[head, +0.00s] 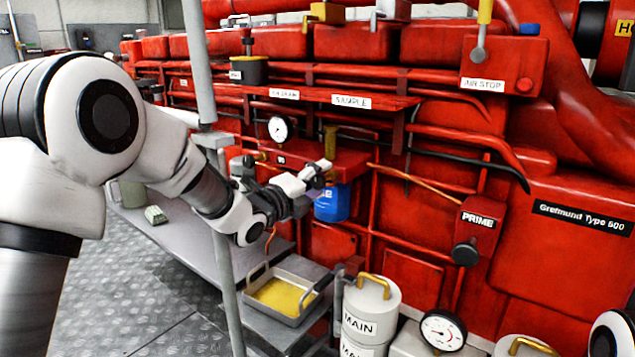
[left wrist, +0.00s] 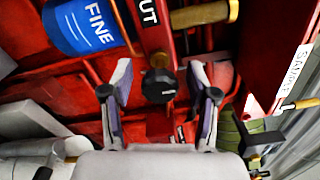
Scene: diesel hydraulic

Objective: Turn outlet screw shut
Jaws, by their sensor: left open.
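The outlet screw (left wrist: 159,86) is a black round knob on a brass stem, at the end of a red block marked "UT" (left wrist: 149,20), its label partly cut off in the left wrist view. My left gripper (left wrist: 160,72) is open, with one finger on each side of the knob and visible gaps; no contact shows. In the head view, my left gripper (head: 318,176) is in front of the red filter block (head: 345,160), above the blue filter bowl (head: 333,203), and hides the knob. My right gripper is not in view.
The blue bowl marked "FINE" (left wrist: 84,25) and a brass fitting (left wrist: 205,14) are close to the fingers. A tray of yellow liquid (head: 280,297) and a "MAIN" canister (head: 371,308) stand below.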

